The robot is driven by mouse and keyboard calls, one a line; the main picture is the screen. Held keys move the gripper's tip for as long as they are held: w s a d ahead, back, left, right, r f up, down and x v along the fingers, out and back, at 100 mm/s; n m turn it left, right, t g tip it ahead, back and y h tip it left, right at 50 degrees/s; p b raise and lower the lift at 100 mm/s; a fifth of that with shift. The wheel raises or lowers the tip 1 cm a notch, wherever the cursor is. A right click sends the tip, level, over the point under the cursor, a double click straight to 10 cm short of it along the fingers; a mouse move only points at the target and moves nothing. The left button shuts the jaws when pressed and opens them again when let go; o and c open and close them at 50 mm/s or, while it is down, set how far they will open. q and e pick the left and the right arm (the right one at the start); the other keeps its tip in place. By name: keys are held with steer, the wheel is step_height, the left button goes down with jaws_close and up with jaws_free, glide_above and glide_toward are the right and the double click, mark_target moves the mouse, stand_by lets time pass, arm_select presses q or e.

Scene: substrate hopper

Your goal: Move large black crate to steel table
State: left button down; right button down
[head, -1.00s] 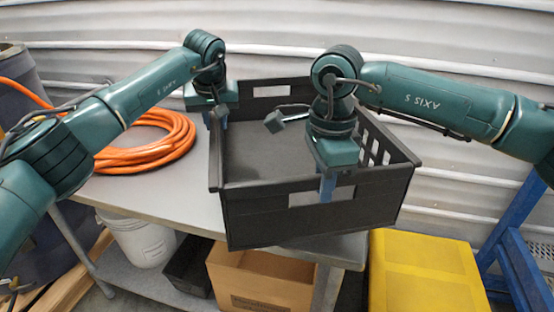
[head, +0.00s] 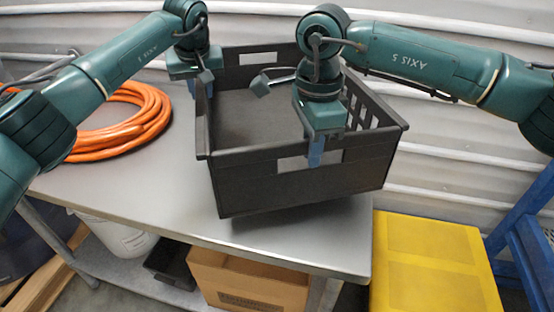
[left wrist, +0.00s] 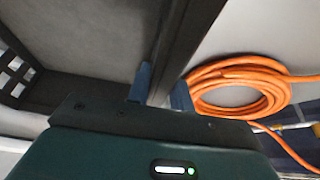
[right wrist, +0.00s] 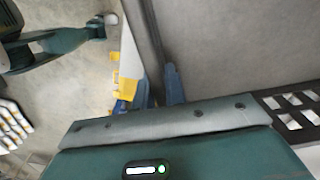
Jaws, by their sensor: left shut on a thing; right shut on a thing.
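The large black crate (head: 300,180) is over the right part of the steel table (head: 180,215) in the head view. It is empty and slightly tilted, and I cannot tell whether its base touches the top. My right gripper (head: 316,150) is shut on the crate's near wall, beside the handle slot. My left gripper (head: 196,85) is shut on the crate's left wall. In the left wrist view, the blue fingers (left wrist: 160,85) straddle the crate's rim. In the right wrist view, the fingers (right wrist: 158,88) also sit either side of the rim.
A coiled orange hose (head: 125,125) lies on the table left of the crate. A yellow bin (head: 430,265) stands right of the table, beside a blue frame (head: 525,235). A cardboard box (head: 245,285) and white bucket (head: 120,235) are below. Corrugated wall stands behind.

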mark_target(310, 172)
arm_select(q)
steer(key=shift+a+f, duration=0.2)
steer(key=shift+f, duration=0.1)
arm_select(e)
steer(key=shift+f, duration=0.35)
arm_select(q)
steer(key=shift+r, duration=0.1)
arm_select(e)
steer(key=shift+s+r, duration=0.1)
arm_select(q)
steer(key=shift+f, duration=0.2)
arm_select(e)
steer(key=shift+f, duration=0.25)
